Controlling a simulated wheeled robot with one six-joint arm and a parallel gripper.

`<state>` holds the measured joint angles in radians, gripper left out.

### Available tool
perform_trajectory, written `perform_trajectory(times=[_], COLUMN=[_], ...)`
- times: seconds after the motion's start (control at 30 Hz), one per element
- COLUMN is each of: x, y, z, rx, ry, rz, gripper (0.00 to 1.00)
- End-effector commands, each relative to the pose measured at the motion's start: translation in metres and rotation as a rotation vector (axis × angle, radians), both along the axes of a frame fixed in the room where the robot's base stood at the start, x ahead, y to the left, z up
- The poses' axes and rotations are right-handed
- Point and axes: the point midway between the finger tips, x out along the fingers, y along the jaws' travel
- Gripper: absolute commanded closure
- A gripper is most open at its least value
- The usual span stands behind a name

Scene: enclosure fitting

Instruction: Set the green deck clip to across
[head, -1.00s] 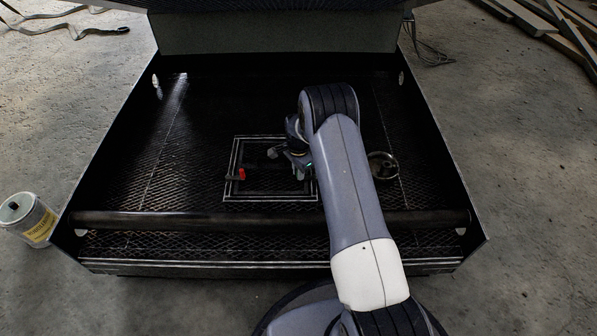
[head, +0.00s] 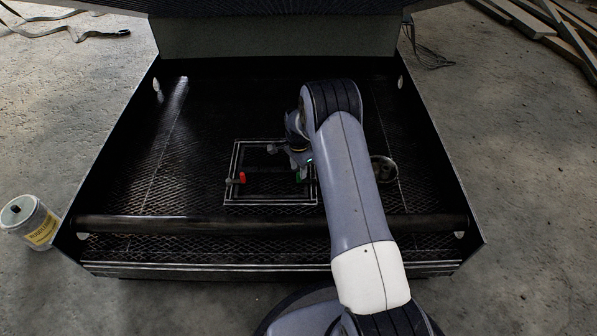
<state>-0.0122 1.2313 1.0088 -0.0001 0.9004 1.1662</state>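The green deck clip (head: 302,174) shows as a small patch at the right side of a square frame (head: 229,180) on the mesh deck. My gripper (head: 299,161) is right above or at the green clip. My arm and wrist cover part of that area, so the clip's orientation and any contact are unclear. The fingers are too small and dark to tell open from shut.
A dark round bar (head: 200,224) crosses the enclosure in front of the frame. A round metal part (head: 383,169) lies right of my arm. Side walls (head: 112,147) bound the deck, and a raised lid (head: 275,34) is behind. The left deck is clear. A can (head: 31,222) stands outside.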

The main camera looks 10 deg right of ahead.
Motion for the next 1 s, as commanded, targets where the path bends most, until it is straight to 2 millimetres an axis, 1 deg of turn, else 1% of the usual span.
perform_trajectory(times=[0.03,0.2,0.3,0.4,0.53,0.8,0.93,1.0], x=[0.001,0.0,0.0,0.0,0.0,0.0,0.0,-0.001], y=[0.0,0.0,0.0,0.0,0.0,0.0,0.0,0.0], z=[0.016,0.048,0.061,0.068,0.071,0.07,0.062,0.053], rx=[0.0,0.0,0.0,0.0,0.0,0.0,0.001,0.0], ry=[-0.003,-0.002,0.0,-0.001,0.0,0.0,0.001,0.003], rz=[0.0,0.0,0.0,-0.001,-0.001,0.0,0.0,0.0], gripper=[0.63,0.63,0.63,0.63,0.63,0.63,0.63,0.63])
